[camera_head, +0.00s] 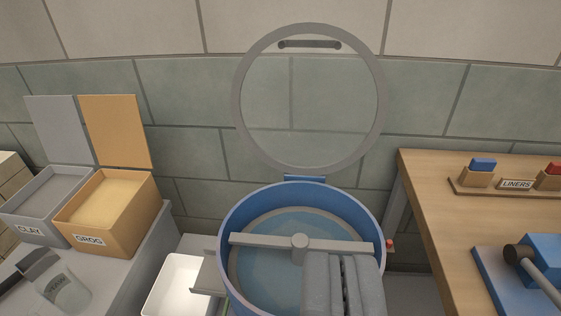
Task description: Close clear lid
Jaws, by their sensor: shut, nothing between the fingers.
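The clear lid (372,130) is a round transparent disc with a grey rim. It stands upright and open behind the blue round tub (232,222), joined at a blue hinge at the tub's back edge. A dark handle slot (310,44) is near the lid's top. Inside the tub are a grey crossbar (262,242) with a round hub and a bluish bottom. My gripper (343,262) is in front of the tub's right part, with its grey fingers shut and empty. It hides part of the tub's interior and front right rim.
On the left counter are the CLAY box (30,215) and GROG box (105,215), both with raised lids, and a clear cup (68,294). A white bin (172,285) is left of the tub. A wooden table (440,200) stands right, holding a LINERS rack (510,184) and a blue tool.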

